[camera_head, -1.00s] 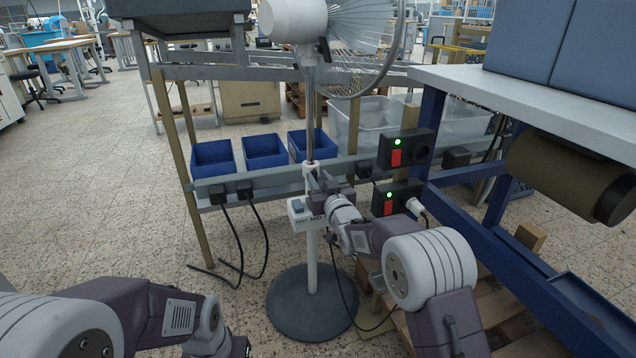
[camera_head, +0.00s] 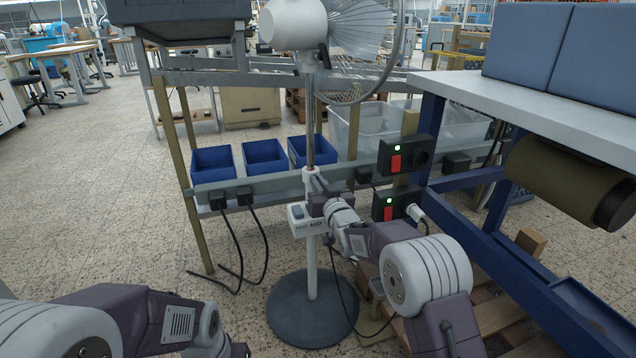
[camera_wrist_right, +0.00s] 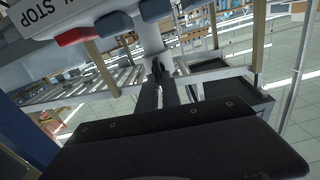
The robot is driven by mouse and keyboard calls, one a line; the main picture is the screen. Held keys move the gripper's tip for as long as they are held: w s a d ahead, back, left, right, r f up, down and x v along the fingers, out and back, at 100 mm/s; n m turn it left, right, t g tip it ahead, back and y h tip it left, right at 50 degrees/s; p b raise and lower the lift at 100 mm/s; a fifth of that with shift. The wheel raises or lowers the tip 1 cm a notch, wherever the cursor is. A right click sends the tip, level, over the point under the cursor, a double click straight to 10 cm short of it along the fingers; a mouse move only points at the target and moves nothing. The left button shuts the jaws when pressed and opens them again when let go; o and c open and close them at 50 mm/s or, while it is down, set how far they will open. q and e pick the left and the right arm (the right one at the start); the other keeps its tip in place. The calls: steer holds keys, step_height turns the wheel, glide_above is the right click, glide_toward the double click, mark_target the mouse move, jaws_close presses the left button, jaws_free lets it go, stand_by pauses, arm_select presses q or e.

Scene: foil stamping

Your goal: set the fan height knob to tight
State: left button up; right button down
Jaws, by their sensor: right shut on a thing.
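The pedestal fan stands in the middle of the head view, with its pale motor housing and wire cage (camera_head: 365,40) on top and a round dark base (camera_head: 312,308). Its height knob sits at the pole collar (camera_head: 311,174), mostly hidden by my right gripper (camera_head: 317,184). In the right wrist view, my right gripper (camera_wrist_right: 162,84) reaches the white pole and is shut on the small dark knob (camera_wrist_right: 157,68). Whether the knob is loose or tight does not show. My left arm is at bottom left, its gripper (camera_head: 236,350) mostly cut off by the frame edge.
The fan's white button box (camera_head: 306,219) is just below the gripper. Behind are blue bins (camera_head: 264,155), a grey rail and black switch boxes with red buttons (camera_head: 405,156). A workbench (camera_head: 540,110) stands at right. A cable hangs beside the pole.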

steer(key=m+p, duration=0.1)
steer(key=m, duration=0.2)
steer(key=shift+d+p, duration=0.2)
steer(key=shift+p, duration=0.15)
steer(key=m+p, duration=0.1)
steer(key=m, duration=0.2)
steer(key=shift+w+d+m+p, duration=0.1)
steer(key=shift+d+m+p, duration=0.05)
steer(key=shift+m+p, duration=0.25)
steer(key=m, duration=0.1)
steer(key=m+p, duration=0.1)
steer(key=m, duration=0.1)
steer(key=shift+d+f+m, duration=0.1)
steer(key=shift+f+m, duration=0.1)
steer(key=shift+m, duration=0.1)
steer(key=shift+f+m+p, duration=0.2)
steer(key=shift+m+p, duration=0.5)
steer(key=shift+m, duration=0.6)
steer(key=c, duration=1.5)
jaws_free()
steer(key=shift+d, duration=0.1)
steer(key=shift+c, duration=0.2)
